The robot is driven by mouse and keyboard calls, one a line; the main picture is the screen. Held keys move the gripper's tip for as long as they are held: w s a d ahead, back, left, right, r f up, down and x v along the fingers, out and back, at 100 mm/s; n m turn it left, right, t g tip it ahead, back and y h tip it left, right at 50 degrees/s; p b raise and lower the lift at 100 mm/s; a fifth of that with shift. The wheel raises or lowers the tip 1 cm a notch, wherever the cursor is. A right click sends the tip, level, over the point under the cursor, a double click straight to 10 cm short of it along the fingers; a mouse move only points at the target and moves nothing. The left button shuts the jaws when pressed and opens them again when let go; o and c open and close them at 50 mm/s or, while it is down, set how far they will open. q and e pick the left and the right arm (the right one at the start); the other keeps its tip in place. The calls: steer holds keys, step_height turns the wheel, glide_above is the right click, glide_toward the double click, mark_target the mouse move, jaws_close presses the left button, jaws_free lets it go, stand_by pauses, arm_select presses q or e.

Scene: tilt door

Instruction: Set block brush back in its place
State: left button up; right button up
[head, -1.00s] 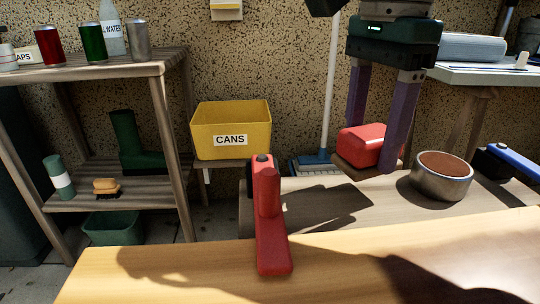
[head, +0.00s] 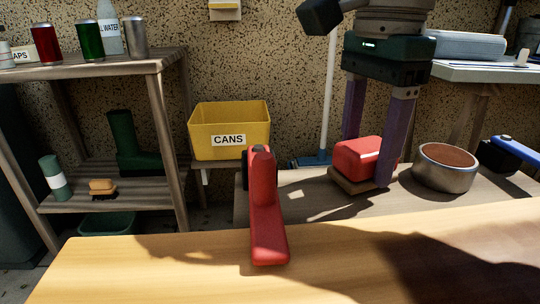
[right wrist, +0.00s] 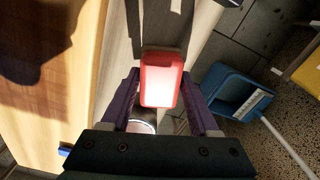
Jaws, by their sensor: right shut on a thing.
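The block brush (head: 362,156) is a red block with a tan-brown underside. It is at the grey-brown bench behind the front table. My right gripper (head: 368,163) points down with its purple fingers shut on the sides of the brush. The brush's underside is at or just above the bench top (head: 300,200); I cannot tell if it touches. In the right wrist view the red top of the brush (right wrist: 162,80) shows between the two fingers (right wrist: 160,105). My left gripper is not in view.
A metal bowl (head: 444,167) with brown content stands close right of the brush, and a blue-handled tool (head: 513,153) lies beyond it. A yellow CANS bin (head: 229,130) and a shelf (head: 120,66) are farther left.

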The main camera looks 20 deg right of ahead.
steer(key=shift+f+b, duration=0.35)
steer(key=shift+f, duration=0.1)
steer(key=o, duration=1.4)
steer(key=shift+o, duration=0.2)
steer(key=shift+r, duration=0.15)
step_height(320, 180, up, 10)
steer(key=p, duration=0.3)
steer(key=shift+s, duration=0.1)
